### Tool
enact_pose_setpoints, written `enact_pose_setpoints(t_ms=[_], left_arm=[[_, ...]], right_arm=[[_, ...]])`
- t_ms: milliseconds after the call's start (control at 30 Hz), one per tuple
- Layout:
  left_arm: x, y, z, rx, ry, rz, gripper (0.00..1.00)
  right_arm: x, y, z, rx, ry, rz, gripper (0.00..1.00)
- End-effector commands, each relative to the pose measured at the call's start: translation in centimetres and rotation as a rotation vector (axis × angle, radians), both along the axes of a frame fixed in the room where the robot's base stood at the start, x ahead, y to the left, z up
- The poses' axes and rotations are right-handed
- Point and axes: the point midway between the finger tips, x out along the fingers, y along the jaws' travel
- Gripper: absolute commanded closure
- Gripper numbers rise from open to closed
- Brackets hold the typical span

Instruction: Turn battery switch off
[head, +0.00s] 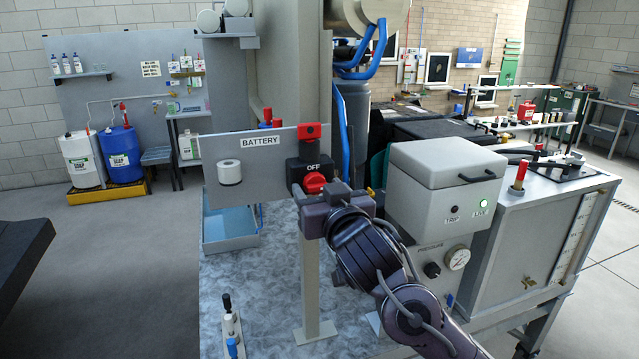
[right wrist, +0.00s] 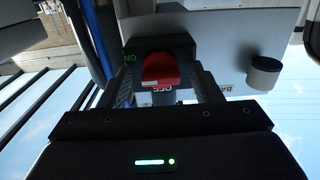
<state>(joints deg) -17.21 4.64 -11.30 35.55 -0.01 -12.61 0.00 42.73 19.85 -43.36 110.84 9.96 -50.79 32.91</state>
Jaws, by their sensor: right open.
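The battery switch (head: 309,163) is a black box marked OFF on a grey panel (head: 245,150) labelled BATTERY. Its red knob (head: 314,182) faces me; the knob also shows in the right wrist view (right wrist: 160,70). That upside-down view also shows a green ON mark and part of the OFF mark. My right gripper (head: 321,191) is right in front of the switch. Its fingers (right wrist: 164,75) are open, one on each side of the knob; I cannot tell whether they touch it. My left gripper is in neither view.
A white round knob (head: 230,172) sticks out of the panel at left. A grey box (head: 440,190) with a lit green LIVE lamp (head: 483,202) and a dark TRIP lamp stands right of my arm. A blue tray (head: 228,232) and a post (head: 311,285) are below the panel.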

Motion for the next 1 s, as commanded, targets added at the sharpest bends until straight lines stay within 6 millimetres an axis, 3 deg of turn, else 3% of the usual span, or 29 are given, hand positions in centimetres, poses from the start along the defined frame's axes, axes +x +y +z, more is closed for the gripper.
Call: enact_pose_setpoints(t_ms=[267,600,1000], left_arm=[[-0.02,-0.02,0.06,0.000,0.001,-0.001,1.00],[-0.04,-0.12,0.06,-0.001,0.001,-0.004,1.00],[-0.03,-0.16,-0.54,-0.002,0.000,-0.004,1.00]], right_arm=[[0.24,0.10,-0.05,0.000,-0.001,0.001,0.42],[0.22,0.09,-0.04,0.000,0.000,0.001,0.85],[0.23,0.07,-0.15,-0.071,-0.024,0.001,0.86]])
